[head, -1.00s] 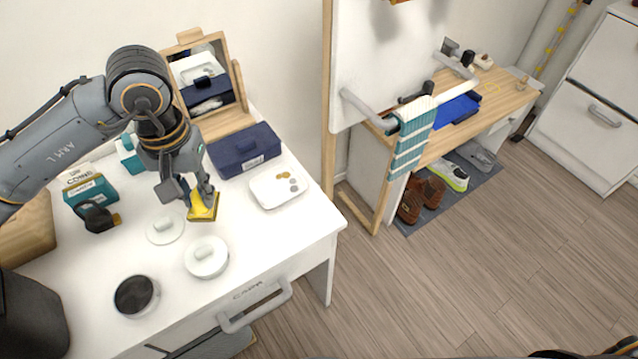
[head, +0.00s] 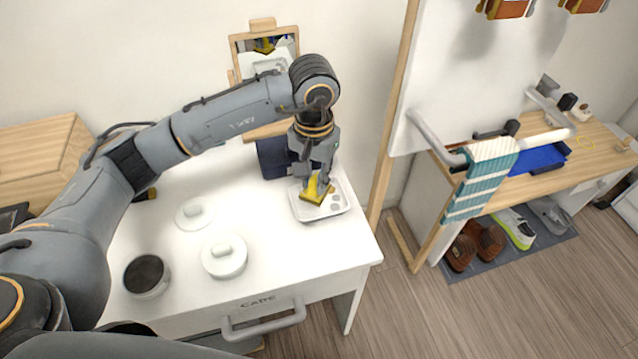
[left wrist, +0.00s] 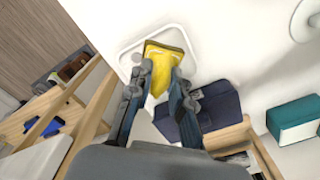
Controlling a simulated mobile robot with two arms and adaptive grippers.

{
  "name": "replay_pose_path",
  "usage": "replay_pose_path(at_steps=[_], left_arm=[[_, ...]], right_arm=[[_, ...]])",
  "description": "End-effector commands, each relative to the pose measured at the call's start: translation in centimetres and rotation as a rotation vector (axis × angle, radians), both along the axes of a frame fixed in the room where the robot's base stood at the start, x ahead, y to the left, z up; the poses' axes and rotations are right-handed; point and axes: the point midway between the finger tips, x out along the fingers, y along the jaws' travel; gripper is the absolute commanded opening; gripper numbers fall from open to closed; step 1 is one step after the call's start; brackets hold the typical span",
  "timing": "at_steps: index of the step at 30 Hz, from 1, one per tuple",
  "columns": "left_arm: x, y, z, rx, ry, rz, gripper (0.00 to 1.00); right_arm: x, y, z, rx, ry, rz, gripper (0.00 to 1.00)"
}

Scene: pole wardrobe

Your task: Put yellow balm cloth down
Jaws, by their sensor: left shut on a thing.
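The yellow balm cloth (head: 315,190) is between the fingers of my left gripper (head: 314,180), over the white tray (head: 303,212) near the right edge of the white table. In the left wrist view the cloth (left wrist: 163,62) shows between the two fingertips (left wrist: 163,72), and the tray's rim (left wrist: 128,46) shows around it. My left gripper is shut on the cloth. I cannot tell whether the cloth touches the tray's floor. My right gripper is not in view.
The dark blue box (head: 271,158) stands just behind and left of the tray, close to the gripper. A mirror (head: 266,55) stands at the back. White lids (head: 224,256) and an open dark jar (head: 147,275) are on the table's left. A pole frame with a striped towel (head: 482,178) stands right.

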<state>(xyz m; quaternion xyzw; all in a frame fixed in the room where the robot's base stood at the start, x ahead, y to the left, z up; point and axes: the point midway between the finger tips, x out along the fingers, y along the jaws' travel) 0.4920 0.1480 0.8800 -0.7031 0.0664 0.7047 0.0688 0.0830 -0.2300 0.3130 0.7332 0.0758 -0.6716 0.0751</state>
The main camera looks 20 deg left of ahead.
Motion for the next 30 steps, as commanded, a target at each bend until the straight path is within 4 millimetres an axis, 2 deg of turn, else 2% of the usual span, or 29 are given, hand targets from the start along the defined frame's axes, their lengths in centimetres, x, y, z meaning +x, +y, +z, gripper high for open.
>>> replay_pose_path(at_steps=[3, 10, 16, 29, 30], left_arm=[[1.3, 0.0, -1.5, -0.002, 0.001, 0.002, 0.00], [2.7, 0.0, -3.2, -0.001, 0.000, 0.001, 0.00], [2.5, 0.0, -5.7, -0.002, 0.001, 0.001, 0.00], [2.6, 0.1, -6.5, -0.001, -0.003, 0.000, 0.00], [2.6, 0.1, -6.4, 0.000, -0.002, 0.000, 0.24]], right_arm=[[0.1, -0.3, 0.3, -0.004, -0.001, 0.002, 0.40], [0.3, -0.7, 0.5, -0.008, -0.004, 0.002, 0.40], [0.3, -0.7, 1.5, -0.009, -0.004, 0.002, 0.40], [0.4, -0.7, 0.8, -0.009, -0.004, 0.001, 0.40], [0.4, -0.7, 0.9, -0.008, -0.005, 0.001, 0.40]])
